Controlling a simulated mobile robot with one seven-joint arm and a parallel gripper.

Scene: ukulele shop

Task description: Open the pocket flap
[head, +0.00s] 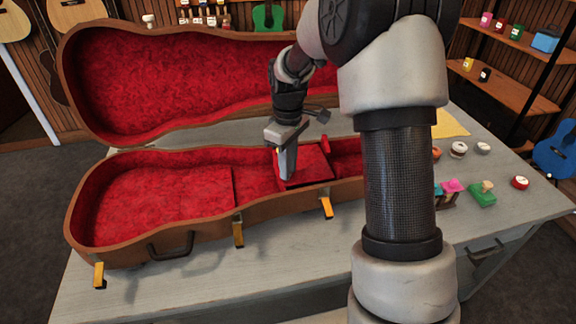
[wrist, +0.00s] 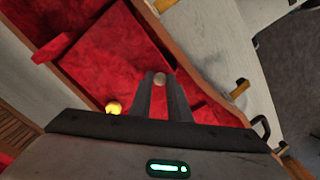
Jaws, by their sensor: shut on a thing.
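The open instrument case (head: 150,258) lies on the table, lined in red plush. Its pocket flap (head: 312,168), a red panel, lies in the case's right half and also fills the middle of the wrist view (wrist: 115,50). My gripper (head: 288,177) points down at the flap's left part. In the wrist view, my gripper (wrist: 160,84) is shut on a small pale round knob (wrist: 159,78) over the red panel. The fingers hide part of the flap, and I cannot tell how far it is raised.
The case lid (head: 190,85) stands open behind. A small yellow ball (wrist: 113,107) and an upright red tab (wrist: 52,48) are near the flap. Yellow latches (head: 326,207) hang along the front rim.

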